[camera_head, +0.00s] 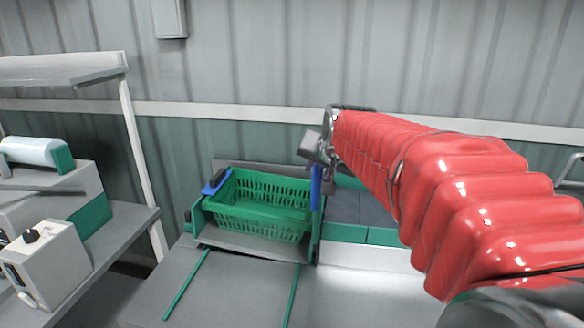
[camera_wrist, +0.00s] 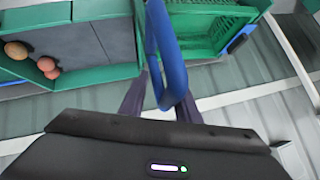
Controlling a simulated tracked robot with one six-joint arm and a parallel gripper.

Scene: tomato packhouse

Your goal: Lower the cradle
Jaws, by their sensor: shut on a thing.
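The cradle (camera_head: 255,243) is a grey platform with green side plates on the table. It appears tilted, but the angle is hard to judge. A green slatted crate (camera_head: 262,222) sits in it and looks empty. A blue handle (camera_head: 316,187) stands at the cradle's right side, and another blue part (camera_head: 216,182) is at its left. My gripper (camera_head: 322,158) is at the top of the right handle. In the wrist view the blue handle (camera_wrist: 168,50) runs between the fingers of my gripper (camera_wrist: 160,82), which is shut on it. The exact contact is partly hidden.
Right of the cradle is a green-edged tray (camera_wrist: 125,72) with a dark base and several reddish tomatoes (camera_wrist: 46,64). Two green rails (camera_head: 186,284) cross the clear tabletop in front. A shelf bench with a white device (camera_head: 45,265) stands left. A corrugated wall is behind.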

